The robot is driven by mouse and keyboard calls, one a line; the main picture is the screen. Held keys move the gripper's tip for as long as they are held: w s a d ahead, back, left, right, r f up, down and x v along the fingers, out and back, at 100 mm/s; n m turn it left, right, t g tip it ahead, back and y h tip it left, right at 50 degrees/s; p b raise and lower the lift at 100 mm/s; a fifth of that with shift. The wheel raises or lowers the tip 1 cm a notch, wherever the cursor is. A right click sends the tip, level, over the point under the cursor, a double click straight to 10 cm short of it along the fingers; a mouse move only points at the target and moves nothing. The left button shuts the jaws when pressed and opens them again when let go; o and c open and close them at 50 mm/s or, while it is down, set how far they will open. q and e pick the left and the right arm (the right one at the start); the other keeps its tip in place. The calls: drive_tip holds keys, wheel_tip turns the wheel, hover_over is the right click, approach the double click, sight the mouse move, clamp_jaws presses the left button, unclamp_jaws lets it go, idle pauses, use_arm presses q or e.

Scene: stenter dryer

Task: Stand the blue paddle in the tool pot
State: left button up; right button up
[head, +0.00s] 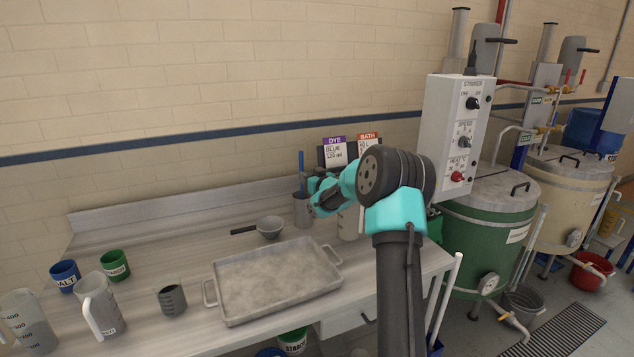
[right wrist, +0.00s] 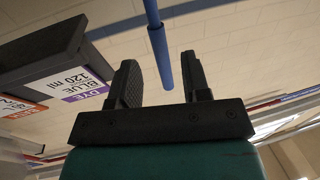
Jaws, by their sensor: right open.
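The blue paddle (head: 301,161) shows in the head view as a thin upright blue shaft, directly above the grey tool pot (head: 303,211) at the back of the bench. Its lower end is hidden, and it appears to stand in the pot. My right gripper (head: 312,183) is at the shaft, just above the pot rim. In the right wrist view its two black fingers (right wrist: 159,68) are apart, with the blue shaft (right wrist: 158,40) between them and a gap on each side. The shaft's end lies between the fingers. My left gripper is out of view.
A metal tray (head: 277,282) fills the bench front. A grey bowl with dark handle (head: 270,227) is left of the pot. Blue (head: 65,276) and green (head: 115,265) cups and jugs stand farther left. A dye card stand (head: 336,153) is behind; a control box (head: 455,135) is right.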

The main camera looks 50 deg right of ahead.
drive_tip(key=v, duration=0.5)
drive_tip(key=shift+s, duration=0.1)
idle(0.5)
